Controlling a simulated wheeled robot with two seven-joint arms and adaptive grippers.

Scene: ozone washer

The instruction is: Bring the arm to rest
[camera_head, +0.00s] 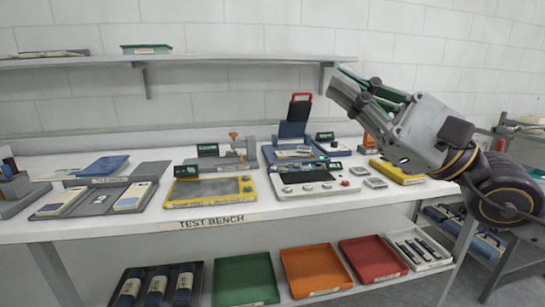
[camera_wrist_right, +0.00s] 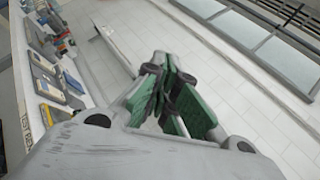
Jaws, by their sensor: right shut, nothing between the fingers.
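My right gripper (camera_head: 362,92) is raised above the right part of the test bench (camera_head: 130,220), its fingers pointing up and to the left. It is shut and empty, clear of everything on the bench. In the right wrist view its green-padded fingers (camera_wrist_right: 168,92) are close together with nothing between them. My left gripper shows in neither view.
The bench carries a yellow-rimmed tray (camera_head: 210,190), a white panel with knobs (camera_head: 313,187), a red-handled device (camera_head: 297,112) and a yellow box (camera_head: 397,171). A shelf (camera_head: 190,60) runs along the wall. Green (camera_head: 245,281), orange (camera_head: 316,270) and red bins (camera_head: 373,259) stand below.

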